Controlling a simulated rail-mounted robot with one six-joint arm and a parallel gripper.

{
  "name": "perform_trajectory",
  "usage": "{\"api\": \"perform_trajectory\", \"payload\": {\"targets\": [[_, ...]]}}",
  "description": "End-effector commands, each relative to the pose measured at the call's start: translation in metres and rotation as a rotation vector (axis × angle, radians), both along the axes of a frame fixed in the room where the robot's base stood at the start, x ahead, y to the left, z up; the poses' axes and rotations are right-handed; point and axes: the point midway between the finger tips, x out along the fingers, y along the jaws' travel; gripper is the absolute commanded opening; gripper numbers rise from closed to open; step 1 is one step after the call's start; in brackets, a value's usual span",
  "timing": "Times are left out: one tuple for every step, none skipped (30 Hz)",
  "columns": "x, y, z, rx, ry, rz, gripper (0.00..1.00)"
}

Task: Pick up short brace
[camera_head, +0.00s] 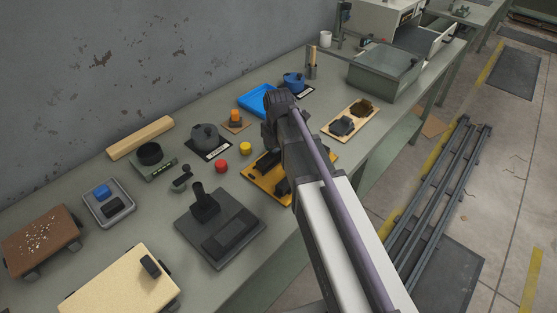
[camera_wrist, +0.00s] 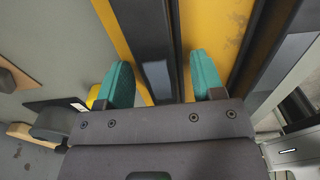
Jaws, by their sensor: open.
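A yellow board (camera_head: 259,181) with dark parts on it lies on the bench, partly covered by my arm. In the wrist view the yellow board (camera_wrist: 221,28) fills the top middle, with two dark bars lying across it. One dark bar (camera_wrist: 152,35), which looks like the short brace, runs between the teal fingertips of my gripper (camera_wrist: 162,82). The fingers are open, one on each side of this bar, with gaps visible. I cannot tell how far they are above it. The other dark bar (camera_wrist: 266,45) is to the right of the fingers. In the head view my arm hides the fingertips.
A grey fixture with an upright handle (camera_head: 220,231) stands left of the yellow board. Red (camera_head: 221,166) and yellow (camera_head: 246,148) buttons, a blue tray (camera_head: 257,100) and a wooden board with dark pieces (camera_head: 350,121) are nearby. The bench's front edge is close on the right.

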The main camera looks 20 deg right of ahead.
Motion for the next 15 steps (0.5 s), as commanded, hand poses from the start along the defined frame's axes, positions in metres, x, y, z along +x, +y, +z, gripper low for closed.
{"api": "perform_trajectory", "payload": {"targets": [[0.0001, -0.0001, 0.0025, 0.0, 0.0, 0.0, 0.62], [0.0001, -0.0001, 0.0027, 0.0, 0.0, 0.0, 0.62], [0.0001, -0.0001, 0.0028, 0.0, 0.0, 0.0, 0.62], [0.0001, -0.0001, 0.0028, 0.0, 0.0, 0.0, 0.59], [0.0001, -0.0001, 0.0029, 0.0, 0.0, 0.0, 0.56], [0.0001, -0.0001, 0.0029, 0.0, 0.0, 0.0, 0.52], [0.0001, -0.0001, 0.0029, 0.0, 0.0, 0.0, 0.49], [0.0001, -0.0001, 0.0029, 0.0, 0.0, 0.0, 0.46], [0.0001, -0.0001, 0.0029, 0.0, 0.0, 0.0, 0.43], [0.0001, -0.0001, 0.0029, 0.0, 0.0, 0.0, 0.4], [0.0001, -0.0001, 0.0029, 0.0, 0.0, 0.0, 0.37], [0.0, -0.0001, 0.0029, 0.0, 0.0, 0.0, 0.33], [0.0, -0.0001, 0.0028, 0.0, 0.0, 0.0, 0.3], [0.0, -0.0001, 0.0028, 0.0, 0.0, 0.0, 0.27], [0.0, -0.0001, 0.0028, 0.0, 0.0, 0.0, 0.23]]}}
